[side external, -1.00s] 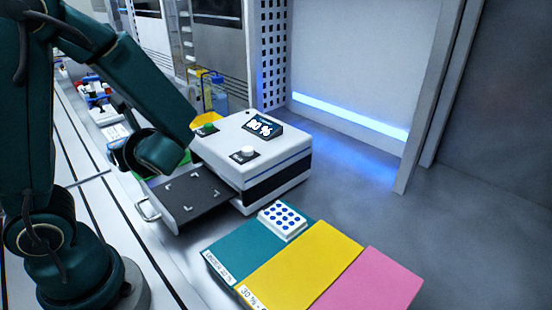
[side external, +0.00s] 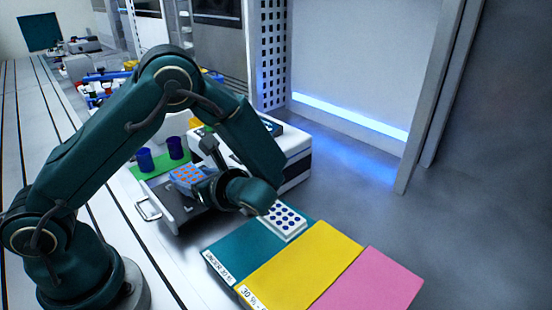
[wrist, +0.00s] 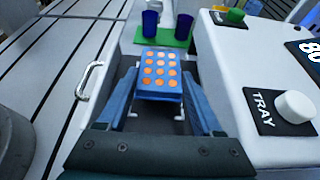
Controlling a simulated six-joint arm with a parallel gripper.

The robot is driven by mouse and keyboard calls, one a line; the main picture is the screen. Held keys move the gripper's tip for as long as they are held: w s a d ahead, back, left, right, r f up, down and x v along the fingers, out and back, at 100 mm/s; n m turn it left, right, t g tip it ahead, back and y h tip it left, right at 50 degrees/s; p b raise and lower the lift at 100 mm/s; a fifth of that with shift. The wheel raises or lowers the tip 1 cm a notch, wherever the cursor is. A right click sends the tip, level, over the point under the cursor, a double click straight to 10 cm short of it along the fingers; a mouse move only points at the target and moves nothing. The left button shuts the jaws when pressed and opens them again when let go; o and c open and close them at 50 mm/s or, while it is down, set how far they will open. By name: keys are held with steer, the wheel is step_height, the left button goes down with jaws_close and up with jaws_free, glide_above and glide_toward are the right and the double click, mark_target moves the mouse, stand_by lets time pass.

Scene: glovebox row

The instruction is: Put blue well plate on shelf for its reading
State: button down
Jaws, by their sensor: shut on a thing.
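The blue well plate (side external: 187,178) with orange wells is over the pulled-out dark tray (side external: 172,212) of the white reader (side external: 296,160). In the wrist view, the plate (wrist: 160,78) sits level between the two blue fingers of my gripper (wrist: 162,98), which is shut on it. I cannot tell whether the plate touches the tray. The reader's display (wrist: 306,50) is partly cut off and starts with 80. Coloured shelf areas lie in front: teal (side external: 232,250), yellow (side external: 300,265) and pink (side external: 370,285).
A white plate with blue wells (side external: 284,221) stands on the teal area's far end. Two dark blue cups (wrist: 150,22) stand on a green mat (wrist: 160,40) beyond the tray. A TRAY button (wrist: 295,105) is on the reader's top. The yellow and pink areas are empty.

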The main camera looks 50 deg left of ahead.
steer(key=shift+f, duration=1.45)
steer(key=shift+c, duration=0.2)
jaws_free()
